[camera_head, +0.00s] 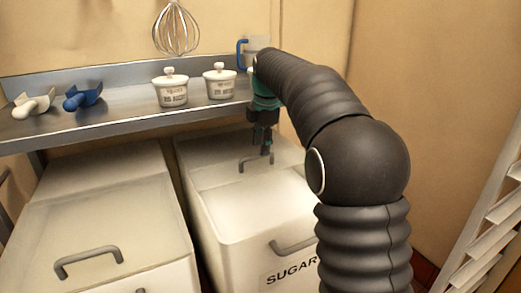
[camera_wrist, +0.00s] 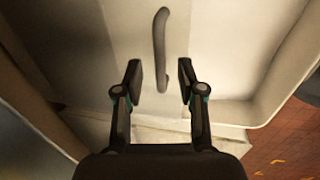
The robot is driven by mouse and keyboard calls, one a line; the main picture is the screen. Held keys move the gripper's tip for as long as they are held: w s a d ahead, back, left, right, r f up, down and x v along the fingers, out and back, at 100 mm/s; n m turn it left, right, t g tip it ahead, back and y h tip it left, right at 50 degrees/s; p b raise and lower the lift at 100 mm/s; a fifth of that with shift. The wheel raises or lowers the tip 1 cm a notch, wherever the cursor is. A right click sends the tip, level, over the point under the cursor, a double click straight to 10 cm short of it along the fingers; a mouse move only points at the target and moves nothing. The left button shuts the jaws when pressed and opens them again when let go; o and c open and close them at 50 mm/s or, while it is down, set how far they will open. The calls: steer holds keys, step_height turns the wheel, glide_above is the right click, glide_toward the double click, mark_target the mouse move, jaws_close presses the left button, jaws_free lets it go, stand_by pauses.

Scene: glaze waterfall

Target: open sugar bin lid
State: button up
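The sugar bin (camera_head: 230,250), labelled SUGAR, stands below the shelf, right of a second bin. No touch shows there. My arm hides the bin's right side.
A metal shelf (camera_head: 125,105) overhangs the bins, close to my gripper. It holds two white lidded jars (camera_head: 172,88), a white scoop (camera_head: 33,105), a blue scoop (camera_head: 83,97) and a blue-handled jug (camera_head: 243,52). A whisk (camera_head: 176,30) hangs above. The left bin (camera_head: 95,225) is closed.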

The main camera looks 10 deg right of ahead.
step_height(320, 180, up, 9)
steer(key=s, duration=0.1)
steer(key=shift+s+d, duration=0.3)
steer(key=shift+s, duration=0.1)
steer(key=shift+r, duration=0.1)
